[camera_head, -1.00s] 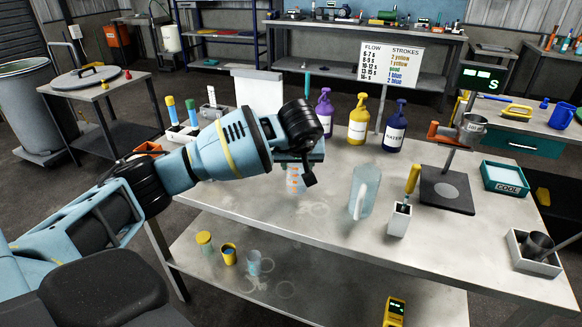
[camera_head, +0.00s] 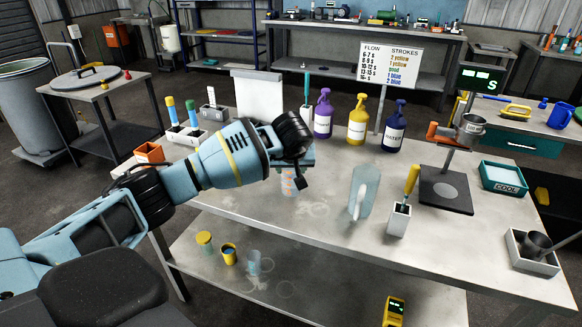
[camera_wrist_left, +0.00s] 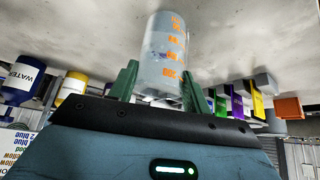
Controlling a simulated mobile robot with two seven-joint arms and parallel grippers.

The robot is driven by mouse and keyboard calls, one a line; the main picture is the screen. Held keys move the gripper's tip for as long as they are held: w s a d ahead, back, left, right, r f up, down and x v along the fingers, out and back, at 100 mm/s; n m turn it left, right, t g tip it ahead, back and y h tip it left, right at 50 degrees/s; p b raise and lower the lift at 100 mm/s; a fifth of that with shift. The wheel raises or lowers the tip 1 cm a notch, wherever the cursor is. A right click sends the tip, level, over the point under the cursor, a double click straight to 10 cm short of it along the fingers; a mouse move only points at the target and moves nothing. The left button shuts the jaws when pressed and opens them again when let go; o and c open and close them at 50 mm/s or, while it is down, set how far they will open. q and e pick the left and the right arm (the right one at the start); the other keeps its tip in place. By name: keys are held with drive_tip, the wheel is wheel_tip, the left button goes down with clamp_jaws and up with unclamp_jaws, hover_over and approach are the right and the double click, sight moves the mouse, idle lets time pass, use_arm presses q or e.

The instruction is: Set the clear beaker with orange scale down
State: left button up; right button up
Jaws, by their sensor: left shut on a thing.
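The clear beaker with orange scale (camera_head: 289,183) is at the left part of the grey workbench (camera_head: 325,235), partly hidden by my left gripper (camera_head: 292,172). In the left wrist view, the green fingers of my left gripper (camera_wrist_left: 160,84) are shut on the beaker (camera_wrist_left: 164,50), one on each side. The orange marks face the camera. I cannot tell whether the beaker's base touches the bench top. My right gripper is not in view.
A clear jug (camera_head: 364,192) and a white holder with a yellow-handled tool (camera_head: 399,219) stand to the right. Purple (camera_head: 323,118), yellow (camera_head: 357,125) and blue (camera_head: 394,130) pump bottles stand behind. The bench around and in front of the beaker is clear.

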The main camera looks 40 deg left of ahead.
use_arm(q)
drive_tip(key=shift+f, duration=0.15)
drive_tip(key=o, duration=1.5)
drive_tip(key=shift+c, duration=0.2)
drive_tip(key=shift+r, duration=0.3)
drive_tip(key=v, duration=1.1)
drive_tip(key=shift+s+d+r+p, duration=0.2)
drive_tip(key=shift+r+p, duration=0.1)
drive_tip(key=shift+p, duration=0.15)
